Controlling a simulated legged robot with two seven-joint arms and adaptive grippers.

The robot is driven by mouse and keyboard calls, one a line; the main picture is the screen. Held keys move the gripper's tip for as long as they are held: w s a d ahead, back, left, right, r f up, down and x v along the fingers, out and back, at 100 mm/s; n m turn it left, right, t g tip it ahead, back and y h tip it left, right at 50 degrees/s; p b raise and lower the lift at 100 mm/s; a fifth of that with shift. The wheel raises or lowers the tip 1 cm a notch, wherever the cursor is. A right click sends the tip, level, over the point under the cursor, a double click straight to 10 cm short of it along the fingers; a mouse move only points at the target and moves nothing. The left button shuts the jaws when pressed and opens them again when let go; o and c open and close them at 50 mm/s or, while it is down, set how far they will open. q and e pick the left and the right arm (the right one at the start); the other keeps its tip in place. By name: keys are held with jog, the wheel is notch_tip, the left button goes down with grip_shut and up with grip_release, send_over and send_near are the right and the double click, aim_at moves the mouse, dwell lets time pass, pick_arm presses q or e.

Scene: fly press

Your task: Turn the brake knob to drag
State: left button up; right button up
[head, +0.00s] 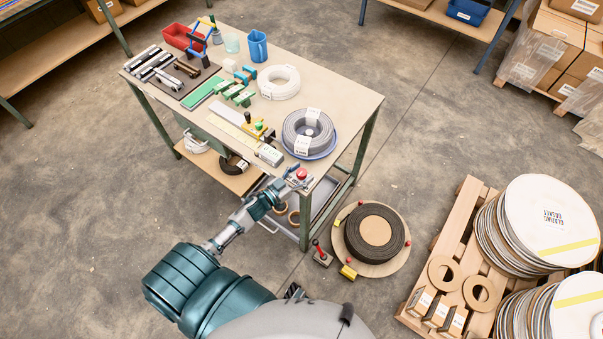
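A red round knob (302,174) sits at the near corner of the workbench; I take it for the brake knob. Its markings are too small to read. My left gripper (293,179) is at this corner, just left of the red knob and very close to it. Whether the fingers touch the knob, and how far apart they are, I cannot tell. My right gripper does not show clearly.
The workbench (338,100) holds a grey coil (308,133), a white coil (279,82), green blocks and tools. On the floor right of it lie a round board with a black coil (375,238) and a red-handled lever (319,252). A loaded pallet (452,220) stands farther right.

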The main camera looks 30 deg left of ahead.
pick_arm(q)
jog(key=shift+s+r, duration=0.1)
jog(key=v, duration=1.1)
jog(key=shift+s+a, duration=0.25)
jog(key=shift+s, duration=0.1)
jog(key=s+f+n+g+y, duration=0.2)
jog(key=s+f+g+y, duration=0.15)
jog(key=f, duration=0.85)
jog(key=s+f+n+g+y, duration=0.15)
jog(key=s+f+g, duration=0.25)
jog(key=f, duration=0.8)
jog(key=s+d+f+m+g, duration=0.1)
jog(key=s+d+f+g, duration=0.3)
jog(key=s+d+f, duration=0.2)
jog(key=s+d+f+m+g, duration=0.1)
jog(key=s+d+f+g, duration=0.3)
jog(key=s, duration=0.7)
notch_tip(320, 180, down, 5)
jog(key=shift+s+d+r, duration=0.2)
jog(key=shift+s+d, duration=0.05)
jog(key=shift+d, duration=0.8)
